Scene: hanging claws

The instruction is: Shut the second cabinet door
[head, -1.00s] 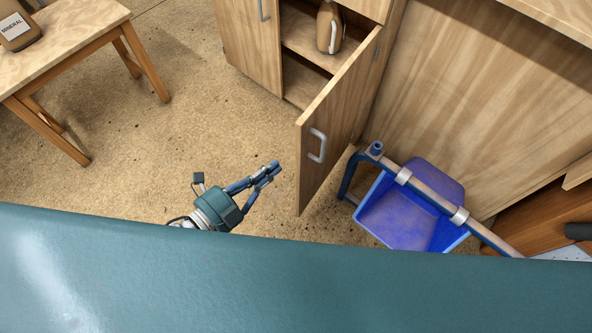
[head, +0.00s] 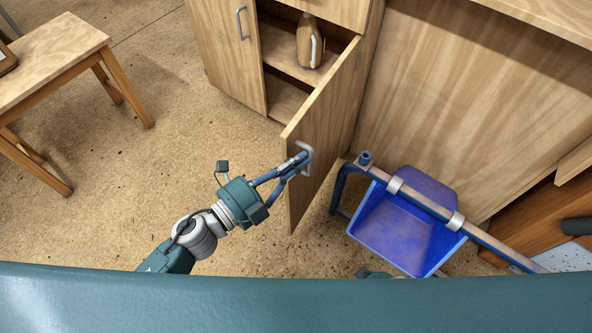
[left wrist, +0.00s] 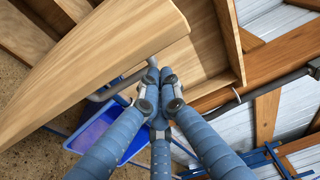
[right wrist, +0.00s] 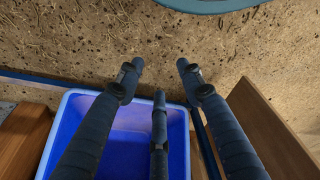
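The open wooden cabinet door (head: 325,120) stands swung out from the cabinet, with a grey handle (head: 308,152) on its outer face. The left-hand door (head: 228,55) of the same cabinet looks closed. My left gripper (head: 301,159) is at the open door's handle, its fingertips overlapping it in the head view. In the left wrist view its fingers (left wrist: 159,77) are drawn close together beside the door panel (left wrist: 95,55); whether they grip the handle is unclear. My right gripper (right wrist: 159,68) is open and empty above a blue bin (right wrist: 125,115).
A brown bottle (head: 309,42) stands on the cabinet shelf. A blue cart with a bin (head: 400,230) and push bar stands right of the open door. A wooden table (head: 55,60) is at left. Floor (head: 170,150) between table and door is clear.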

